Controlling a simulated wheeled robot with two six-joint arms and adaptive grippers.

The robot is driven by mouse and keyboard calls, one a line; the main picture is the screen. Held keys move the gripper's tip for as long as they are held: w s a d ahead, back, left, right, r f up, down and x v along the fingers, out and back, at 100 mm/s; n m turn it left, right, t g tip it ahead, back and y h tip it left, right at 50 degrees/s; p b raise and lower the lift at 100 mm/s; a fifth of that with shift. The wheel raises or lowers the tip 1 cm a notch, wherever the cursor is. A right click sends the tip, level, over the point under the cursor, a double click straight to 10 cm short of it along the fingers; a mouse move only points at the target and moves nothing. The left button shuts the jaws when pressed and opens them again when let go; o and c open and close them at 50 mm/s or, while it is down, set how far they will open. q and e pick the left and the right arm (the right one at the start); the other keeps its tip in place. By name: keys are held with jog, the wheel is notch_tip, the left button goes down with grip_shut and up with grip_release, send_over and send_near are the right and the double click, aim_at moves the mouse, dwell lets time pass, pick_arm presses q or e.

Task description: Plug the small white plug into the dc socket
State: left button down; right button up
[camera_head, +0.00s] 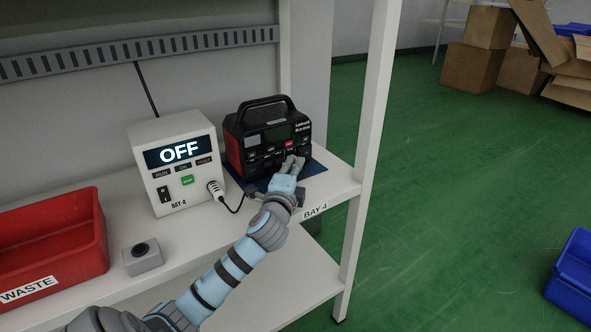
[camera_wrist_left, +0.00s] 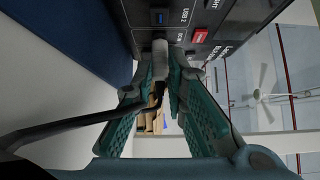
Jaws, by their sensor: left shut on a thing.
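The black power station (camera_head: 258,112) with red sides and a top handle stands on a dark blue mat (camera_head: 318,163). My left gripper (camera_head: 292,165) is at the lower right of its front panel. In the left wrist view its teal fingers are shut on the small white plug (camera_wrist_left: 160,60), which looks grey there. The plug points at the panel (camera_wrist_left: 185,18), close to the blue USB port (camera_wrist_left: 159,17). The fingers hide the socket, and I cannot tell whether the plug touches or enters it. My right gripper is not in view.
A white box (camera_head: 145,150) reading OFF stands left, with a white connector (camera_head: 215,188) and black cable. A grey button box (camera_head: 142,257) and red waste bin (camera_head: 60,240) are further left. A shelf post (camera_head: 367,150) stands right.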

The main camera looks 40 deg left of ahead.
pick_arm(q)
jog(key=shift+a, duration=0.15)
dwell(0.4)
jog(key=c, duration=1.5)
grip_release()
jog(key=shift+c, duration=0.2)
jog(key=v, duration=1.2)
